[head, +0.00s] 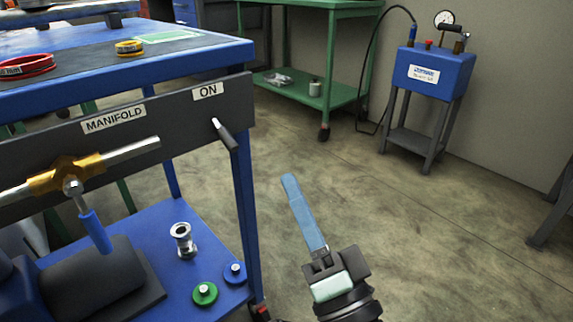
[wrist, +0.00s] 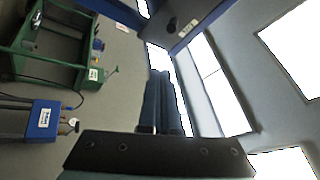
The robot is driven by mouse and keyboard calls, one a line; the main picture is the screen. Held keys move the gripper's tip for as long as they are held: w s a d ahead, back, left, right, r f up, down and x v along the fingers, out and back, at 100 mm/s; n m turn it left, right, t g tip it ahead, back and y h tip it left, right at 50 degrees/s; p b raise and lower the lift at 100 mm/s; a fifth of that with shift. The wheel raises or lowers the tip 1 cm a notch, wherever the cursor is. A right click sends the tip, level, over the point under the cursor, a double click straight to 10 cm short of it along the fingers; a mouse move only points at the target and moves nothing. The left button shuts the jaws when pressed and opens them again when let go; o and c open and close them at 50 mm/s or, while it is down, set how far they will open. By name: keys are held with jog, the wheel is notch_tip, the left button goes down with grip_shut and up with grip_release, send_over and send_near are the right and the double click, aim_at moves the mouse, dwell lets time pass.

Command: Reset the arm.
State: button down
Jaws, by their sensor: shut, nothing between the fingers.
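My gripper (head: 291,184) is in the lower middle of the head view, with its long blue fingers together and pointing up and slightly left over the bare floor. It is shut and empty. It also shows in the wrist view (wrist: 161,78), where the fingers lie side by side beyond the dark palm. The fingers appear apart from the blue cart (head: 215,52) to their left. The rest of my arm is mostly out of view.
On the cart's dark panel are a brass manifold (head: 62,178) and a lever (head: 224,134) beside the ON label. Its lower shelf holds a metal fitting (head: 183,240). A green cart (head: 310,88) and blue pump box (head: 432,72) stand behind. Open floor lies right.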

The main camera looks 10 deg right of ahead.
jog(key=shift+s+d+f, duration=0.1)
jog(key=shift+s+f, duration=0.15)
jog(key=shift+s, duration=0.1)
jog(key=a+r+n+p, duration=0.3)
jog(key=r+n+p, duration=0.25)
jog(key=r, duration=0.85)
jog(key=a+r+n+p, duration=0.35)
jog(key=r+p, duration=0.35)
jog(key=r, duration=0.7)
jog(key=s+d+r+t+h+p, duration=0.1)
jog(key=s+r+t+h+p, duration=0.3)
jog(key=r, duration=0.8)
jog(key=s+r+t+h+p, duration=0.1)
jog(key=s+r+h+p, duration=0.2)
jog(key=r+p, duration=0.55)
notch_tip(320, 180, up, 38)
jog(key=p, duration=3.3)
jog(key=shift+d, duration=0.2)
jog(key=shift+r, duration=0.1)
